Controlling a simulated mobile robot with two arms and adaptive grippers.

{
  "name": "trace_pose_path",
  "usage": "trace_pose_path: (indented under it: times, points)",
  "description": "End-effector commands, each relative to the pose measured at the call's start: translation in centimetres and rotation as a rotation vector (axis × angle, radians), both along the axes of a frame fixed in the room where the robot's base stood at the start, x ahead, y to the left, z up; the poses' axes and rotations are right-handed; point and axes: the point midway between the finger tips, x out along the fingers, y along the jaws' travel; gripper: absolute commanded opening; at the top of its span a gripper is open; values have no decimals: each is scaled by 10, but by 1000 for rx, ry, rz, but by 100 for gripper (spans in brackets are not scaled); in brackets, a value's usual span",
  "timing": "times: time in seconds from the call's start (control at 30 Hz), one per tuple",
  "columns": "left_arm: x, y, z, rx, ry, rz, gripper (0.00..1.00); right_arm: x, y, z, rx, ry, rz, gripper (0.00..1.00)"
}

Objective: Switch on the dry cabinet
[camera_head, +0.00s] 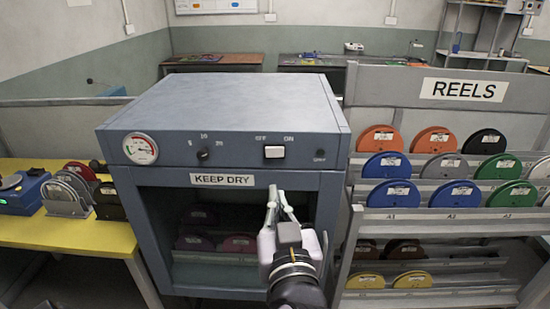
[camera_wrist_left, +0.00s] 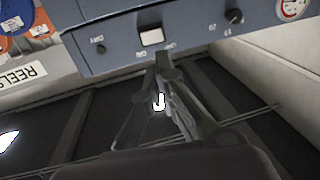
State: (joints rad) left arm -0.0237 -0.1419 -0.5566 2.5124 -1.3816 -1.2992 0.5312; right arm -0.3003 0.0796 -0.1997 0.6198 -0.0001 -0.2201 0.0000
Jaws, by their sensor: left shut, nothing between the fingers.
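The dry cabinet (camera_head: 235,100) is a blue-grey box with a "KEEP DRY" label and an open-looking front. Its white switch (camera_head: 275,152) sits on the front panel below the OFF and ON marks; I cannot tell which side is pressed. The switch also shows in the left wrist view (camera_wrist_left: 152,37), where the panel appears upside down. My left gripper (camera_head: 277,194) is shut and empty, in front of the cabinet and below the switch. Its fingertips (camera_wrist_left: 162,60) point up toward the switch, apart from it in the picture. My right gripper is not in view.
A round gauge (camera_head: 140,149) and a small knob (camera_head: 203,154) are left on the panel. A reel rack (camera_head: 450,100) stands close on the right. A yellow table (camera_head: 70,232) with reels stands at the left. Dark reels (camera_head: 200,216) lie inside the cabinet.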

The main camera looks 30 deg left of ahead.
Motion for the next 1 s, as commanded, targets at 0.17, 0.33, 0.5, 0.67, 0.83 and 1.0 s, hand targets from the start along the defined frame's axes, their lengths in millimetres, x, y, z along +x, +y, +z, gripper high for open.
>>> trace_pose_path:
  times: [0.17,0.33,0.5,0.67,0.83,1.0]
  points:
    - [1,0,0,2,1,-1,0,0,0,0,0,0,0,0]
    - [8,6,-2,3,-2,0,0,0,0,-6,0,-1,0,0]
    - [29,24,4,9,3,1,0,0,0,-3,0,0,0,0]
    - [56,47,5,10,3,1,0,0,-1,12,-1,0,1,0]
    - [81,69,5,9,4,0,0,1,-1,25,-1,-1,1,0]
    - [99,84,2,6,5,-1,0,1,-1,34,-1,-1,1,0]
